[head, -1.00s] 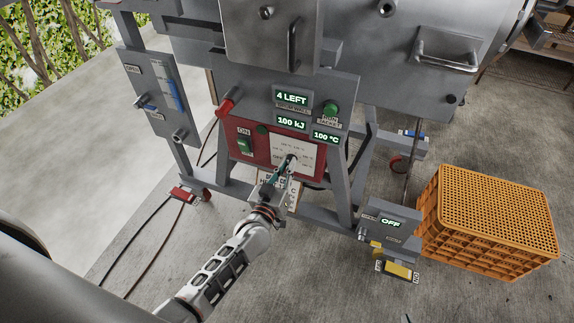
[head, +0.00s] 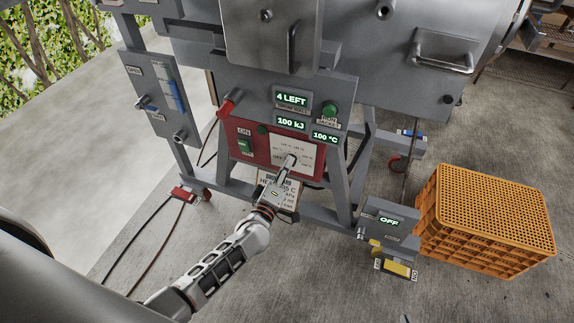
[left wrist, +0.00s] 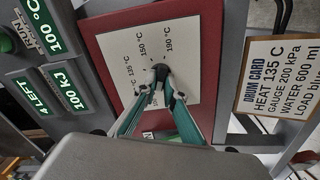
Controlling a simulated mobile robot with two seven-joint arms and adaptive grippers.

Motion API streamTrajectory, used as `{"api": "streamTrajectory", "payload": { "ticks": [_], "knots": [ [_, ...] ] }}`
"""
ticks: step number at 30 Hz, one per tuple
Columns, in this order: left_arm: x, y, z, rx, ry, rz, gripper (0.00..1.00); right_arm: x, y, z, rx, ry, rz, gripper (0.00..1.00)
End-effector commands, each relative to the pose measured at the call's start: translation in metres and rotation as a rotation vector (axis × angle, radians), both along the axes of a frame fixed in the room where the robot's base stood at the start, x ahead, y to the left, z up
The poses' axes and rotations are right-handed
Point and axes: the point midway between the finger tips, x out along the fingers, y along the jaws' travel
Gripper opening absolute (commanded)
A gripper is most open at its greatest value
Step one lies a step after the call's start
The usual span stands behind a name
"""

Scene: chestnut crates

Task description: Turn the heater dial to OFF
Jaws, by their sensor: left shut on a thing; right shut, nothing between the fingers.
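The heater dial (head: 291,158) is a small dark knob on a white plate (head: 306,149) with temperature marks, set in a red panel (head: 236,131). My left gripper (head: 288,163) is shut on the dial, its fingers pointing at the plate. In the left wrist view, the teal-padded fingers (left wrist: 160,82) close around the dial (left wrist: 161,71). Marks such as 135, 150 and 190 °C show on the plate there. The gripper hides part of the plate, and I cannot read exactly where the dial points. My right gripper is not in view.
A green ON switch (head: 245,146) sits left of the dial. Displays above read 4 LEFT (head: 291,98), 100 kJ (head: 291,123) and 100 °C (head: 325,137). A drum card (left wrist: 282,78) hangs below the panel. An orange crate (head: 480,238) stands on the floor at right.

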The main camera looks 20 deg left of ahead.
Motion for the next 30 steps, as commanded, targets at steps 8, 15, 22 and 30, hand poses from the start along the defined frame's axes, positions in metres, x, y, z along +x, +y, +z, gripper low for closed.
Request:
{"api": "streamTrajectory", "payload": {
  "ticks": [8, 15, 22, 30],
  "knots": [
    [0.0001, 0.0010, -0.0017, -0.261, 0.008, 0.000, 0.00, 0.0040, 0.0007, 0.0015, 0.002, -0.009, 0.001, 0.00],
    [-0.0002, 0.0011, -0.0032, -0.477, 0.016, 0.001, 0.00, 0.0054, 0.0028, 0.0004, 0.006, -0.011, 0.003, 0.00],
    [-0.0003, 0.0011, -0.0041, -0.639, 0.023, 0.001, 0.00, 0.0064, 0.0056, 0.0039, 0.012, -0.019, 0.005, 0.00],
    [0.0001, 0.0008, -0.0032, -0.751, 0.026, 0.001, 0.00, 0.0044, 0.0070, 0.0008, 0.014, -0.013, 0.006, 0.00]
  ]
}}
